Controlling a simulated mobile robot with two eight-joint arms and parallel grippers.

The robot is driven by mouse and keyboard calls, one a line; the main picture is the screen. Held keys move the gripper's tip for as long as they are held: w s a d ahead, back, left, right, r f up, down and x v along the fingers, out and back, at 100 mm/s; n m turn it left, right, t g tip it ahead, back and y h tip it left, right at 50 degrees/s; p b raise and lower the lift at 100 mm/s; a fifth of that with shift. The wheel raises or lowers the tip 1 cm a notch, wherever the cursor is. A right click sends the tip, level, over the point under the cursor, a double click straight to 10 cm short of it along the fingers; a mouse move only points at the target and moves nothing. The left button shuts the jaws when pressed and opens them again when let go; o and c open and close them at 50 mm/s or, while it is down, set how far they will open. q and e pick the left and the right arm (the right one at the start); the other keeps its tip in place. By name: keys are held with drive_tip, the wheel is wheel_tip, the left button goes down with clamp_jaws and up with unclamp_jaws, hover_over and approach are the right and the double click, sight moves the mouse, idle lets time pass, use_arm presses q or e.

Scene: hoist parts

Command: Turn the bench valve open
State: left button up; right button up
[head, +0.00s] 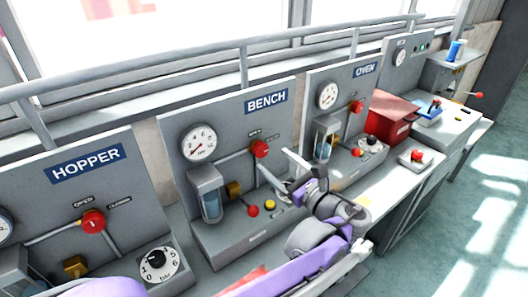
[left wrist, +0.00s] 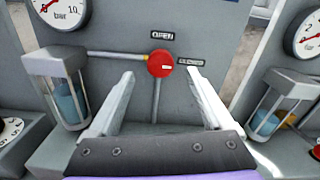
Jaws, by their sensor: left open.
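The bench valve is a round red knob (head: 260,148) on the panel under the BENCH sign (head: 266,101). In the left wrist view the red knob (left wrist: 160,63) sits beyond and between my fingertips. An OPEN label (left wrist: 163,35) is above it and a CLOSED label (left wrist: 191,62) to its right. A small pale mark on the knob lies toward the CLOSED side. My left gripper (head: 280,169) is open and empty, its fingers pointing at the knob; it also shows in the left wrist view (left wrist: 160,74). I cannot tell whether they touch it. My right gripper is not in view.
A pressure gauge (head: 199,142) and a sight glass (head: 210,200) flank the valve on the left. HOPPER (head: 87,162) and OVEN (head: 365,70) panels stand either side. A rail (head: 180,70) runs above.

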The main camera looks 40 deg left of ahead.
sight(263, 151)
use_arm(q)
drive_tip(key=x, duration=0.5)
drive_tip(key=shift+w+a, duration=0.1)
drive_tip(key=shift+a, duration=0.25)
clamp_jaws()
